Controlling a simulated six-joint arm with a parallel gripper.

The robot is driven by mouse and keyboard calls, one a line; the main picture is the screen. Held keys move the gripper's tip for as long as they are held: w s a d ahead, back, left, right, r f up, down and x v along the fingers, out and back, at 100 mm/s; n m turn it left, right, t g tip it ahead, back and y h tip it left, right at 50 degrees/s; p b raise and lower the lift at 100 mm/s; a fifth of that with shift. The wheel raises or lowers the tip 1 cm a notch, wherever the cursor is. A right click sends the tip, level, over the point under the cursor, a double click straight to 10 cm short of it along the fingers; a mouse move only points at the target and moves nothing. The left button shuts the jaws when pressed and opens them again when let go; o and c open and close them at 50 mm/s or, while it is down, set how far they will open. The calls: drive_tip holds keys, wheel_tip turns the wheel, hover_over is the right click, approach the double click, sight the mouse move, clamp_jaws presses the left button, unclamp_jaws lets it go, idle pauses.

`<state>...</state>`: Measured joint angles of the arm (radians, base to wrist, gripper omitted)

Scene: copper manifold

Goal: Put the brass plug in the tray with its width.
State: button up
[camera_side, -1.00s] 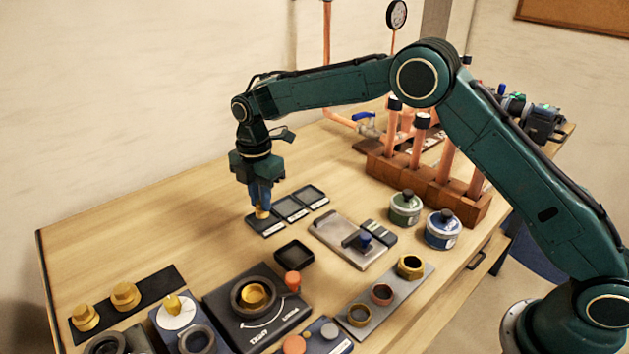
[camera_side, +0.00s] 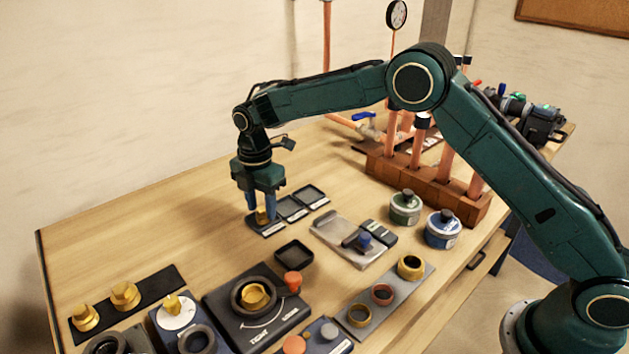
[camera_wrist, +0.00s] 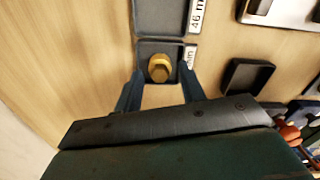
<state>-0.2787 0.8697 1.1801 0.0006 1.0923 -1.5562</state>
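The brass plug (camera_side: 262,216) sits in the nearest of three small dark trays, the left one (camera_side: 270,232) of the row in the side view. In the wrist view the plug (camera_wrist: 159,69) stands inside this tray (camera_wrist: 147,48), clear of its walls as far as I can see. My gripper (camera_side: 261,212) is just above the tray with its blue fingers spread to either side of the plug. The wrist view shows gaps between the plug and both fingers of my gripper (camera_wrist: 160,92). This tray's label is partly hidden; the neighbouring tray's label (camera_wrist: 196,15) reads 46 m.
An empty black dish (camera_side: 294,253) and a grey plate with a caliper-like tool (camera_side: 350,240) lie nearby. Other brass plugs (camera_side: 125,295) stand on a black mat at the front left. Tins (camera_side: 405,207) and a copper pipe rack (camera_side: 430,185) stand to the right. Bare table lies left of the trays.

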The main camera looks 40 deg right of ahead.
sight(262, 209)
drive_tip(key=shift+r, duration=0.1)
wheel_tip(262, 209, up, 12)
idle(0.7)
drive_tip(key=shift+r, duration=0.15)
idle(0.4)
